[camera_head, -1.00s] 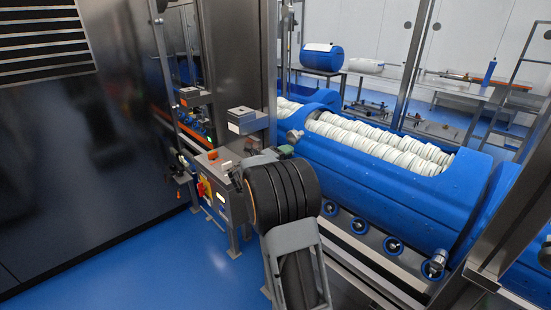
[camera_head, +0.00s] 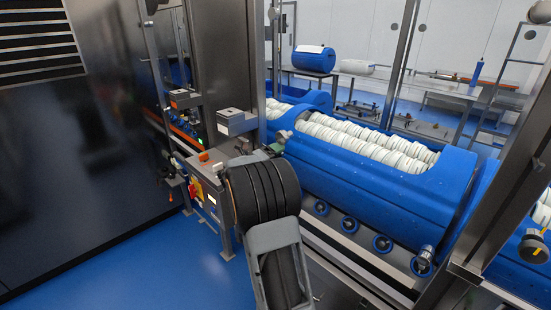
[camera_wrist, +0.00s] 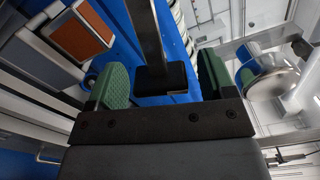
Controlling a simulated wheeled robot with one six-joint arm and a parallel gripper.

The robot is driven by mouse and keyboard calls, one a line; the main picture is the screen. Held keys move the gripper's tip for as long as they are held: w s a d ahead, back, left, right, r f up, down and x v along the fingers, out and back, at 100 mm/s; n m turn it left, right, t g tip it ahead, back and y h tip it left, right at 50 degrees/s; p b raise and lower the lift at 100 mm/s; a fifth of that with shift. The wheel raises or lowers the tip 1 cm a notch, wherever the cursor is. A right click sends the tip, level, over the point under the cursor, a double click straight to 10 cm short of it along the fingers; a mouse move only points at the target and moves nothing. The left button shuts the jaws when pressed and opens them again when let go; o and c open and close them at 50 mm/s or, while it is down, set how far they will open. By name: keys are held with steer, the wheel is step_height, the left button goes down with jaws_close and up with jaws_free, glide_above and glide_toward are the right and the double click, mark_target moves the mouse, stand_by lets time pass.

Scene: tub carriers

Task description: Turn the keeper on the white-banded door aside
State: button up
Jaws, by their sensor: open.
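My gripper (camera_wrist: 160,85) is open, with a green-padded finger at each side in the wrist view. A dark bar ending in a black block shows between the fingers; I cannot tell whether it is part of my gripper or beyond it. In the head view my gripper is mostly hidden behind my arm, and a green finger shows near the long blue tub (camera_head: 390,185). A dark round knob with a yellow mark (camera_head: 532,247) sits at the right edge, well away from my gripper; it may be a keeper. No white-banded door can be made out.
The tub is full of pale discs (camera_head: 365,143). Steel posts rise at the right (camera_head: 512,170). A dark panelled wall (camera_head: 90,140) fills the left. Blue floor (camera_head: 150,260) is clear.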

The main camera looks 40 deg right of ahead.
steer(key=a, duration=1.4)
steer(key=shift+b, duration=0.35)
steer(key=shift+s, duration=0.1)
